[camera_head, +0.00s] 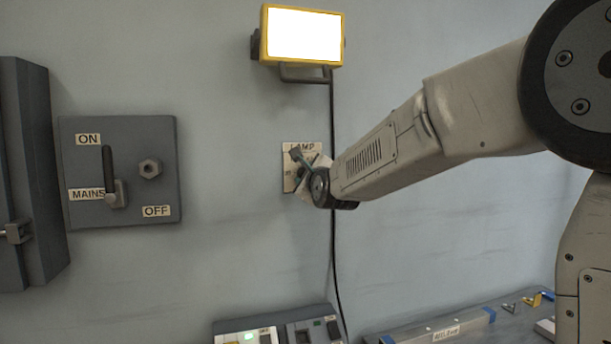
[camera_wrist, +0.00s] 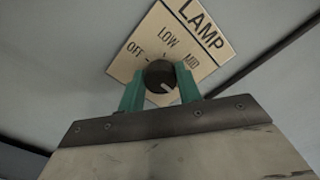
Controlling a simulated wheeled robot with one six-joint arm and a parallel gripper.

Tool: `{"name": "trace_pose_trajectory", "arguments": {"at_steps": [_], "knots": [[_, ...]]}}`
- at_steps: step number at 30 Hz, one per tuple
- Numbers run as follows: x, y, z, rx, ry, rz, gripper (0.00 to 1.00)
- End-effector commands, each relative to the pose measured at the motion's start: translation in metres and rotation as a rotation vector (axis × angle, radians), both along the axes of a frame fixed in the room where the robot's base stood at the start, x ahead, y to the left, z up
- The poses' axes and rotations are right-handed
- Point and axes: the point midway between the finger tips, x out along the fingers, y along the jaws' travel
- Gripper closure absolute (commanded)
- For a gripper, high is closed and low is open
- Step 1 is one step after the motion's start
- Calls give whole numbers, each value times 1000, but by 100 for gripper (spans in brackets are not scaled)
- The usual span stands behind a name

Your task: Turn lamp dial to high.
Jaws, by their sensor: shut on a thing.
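The lamp dial (camera_wrist: 159,72) is a dark round knob on a cream plate (camera_wrist: 205,65) marked LAMP, OFF, LOW and MID. My gripper (camera_wrist: 158,80) has its two green fingers on either side of the knob and is shut on it. A white pointer mark on the knob faces the lower right of the wrist view, away from OFF, LOW and MID. No HIGH label is visible; my right finger covers part of that side. In the head view the plate (camera_head: 288,180) is partly hidden behind my gripper (camera_head: 302,165). The lamp (camera_head: 304,35) above it glows bright white.
A grey mains box (camera_head: 120,205) with a lever (camera_head: 109,175) is on the wall to the left. A black cable (camera_head: 333,230) runs down from the lamp beside my wrist. Small control boxes (camera_head: 285,325) and a bench (camera_head: 500,320) are below.

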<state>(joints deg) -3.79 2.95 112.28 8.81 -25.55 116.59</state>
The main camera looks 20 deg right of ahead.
Motion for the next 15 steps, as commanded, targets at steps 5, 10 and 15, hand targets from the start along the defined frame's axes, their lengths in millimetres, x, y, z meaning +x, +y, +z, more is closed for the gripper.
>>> {"name": "trace_pose_trajectory", "arguments": {"at_steps": [5,10,15], "knots": [[0,-1,-2,1,4,-2,89],[0,-1,-2,1,3,-1,44],[0,0,-1,0,2,-1,44]]}}
